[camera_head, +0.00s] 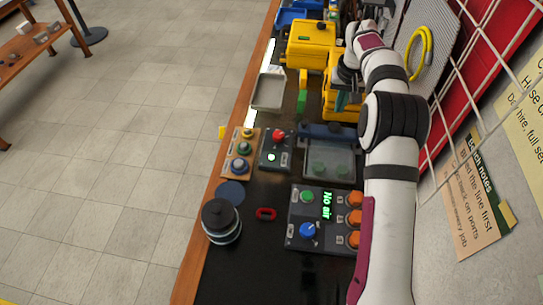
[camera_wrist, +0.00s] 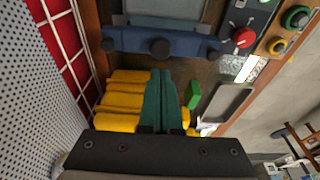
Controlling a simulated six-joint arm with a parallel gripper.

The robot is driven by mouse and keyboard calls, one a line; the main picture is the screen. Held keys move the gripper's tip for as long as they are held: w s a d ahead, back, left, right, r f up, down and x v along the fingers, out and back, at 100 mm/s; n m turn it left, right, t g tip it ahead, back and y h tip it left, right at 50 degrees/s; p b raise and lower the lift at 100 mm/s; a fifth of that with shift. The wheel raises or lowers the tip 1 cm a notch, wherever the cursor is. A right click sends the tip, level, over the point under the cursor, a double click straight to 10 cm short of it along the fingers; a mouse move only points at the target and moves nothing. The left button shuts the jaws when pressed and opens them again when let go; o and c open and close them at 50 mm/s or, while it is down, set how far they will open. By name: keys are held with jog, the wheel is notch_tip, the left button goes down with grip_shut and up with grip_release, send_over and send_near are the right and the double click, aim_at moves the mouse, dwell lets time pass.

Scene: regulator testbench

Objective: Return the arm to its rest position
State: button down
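My arm runs from the lower right of the head view up along the back of the bench. My gripper (camera_head: 346,101) points down near the yellow block-shaped parts (camera_head: 338,98) towards the far end. In the wrist view, the two teal fingers of my gripper (camera_wrist: 161,74) lie together with nothing visible between them. The yellow cylinders (camera_wrist: 122,100) lie beside and beneath them, and a green block (camera_wrist: 193,95) is just to the right. Whether the fingers touch anything is unclear.
A control box (camera_head: 303,229) reads "No air". A dark-lidded jar (camera_head: 221,222), red ring (camera_head: 266,214), lidded blue-edged case (camera_head: 328,158) and grey tray (camera_head: 268,92) stand on the bench. A wire grid (camera_head: 465,85) and pegboard (camera_head: 425,35) line the right side. The near bench has bare patches.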

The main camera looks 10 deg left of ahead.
jog(key=shift+r, duration=0.8)
jog(key=s+a+r+m+g, duration=0.1)
jog(key=s+r, duration=0.4)
jog(key=s, duration=0.4)
jog(key=s+r+m, duration=0.1)
jog(key=s+r, duration=0.4)
jog(key=s, duration=0.5)
jog(key=s+a+f+m+y, duration=0.1)
jog(key=s+f, duration=0.1)
jog(key=s, duration=1.1)
jog(key=s+f+m+g, duration=0.1)
jog(key=s+f+m, duration=0.1)
jog(key=s, duration=1.1)
jog(key=shift+s+a+f+m+y, duration=0.2)
jog(key=shift+s+a+m+y, duration=0.1)
jog(key=shift+a+y, duration=0.1)
jog(key=shift+w, duration=0.1)
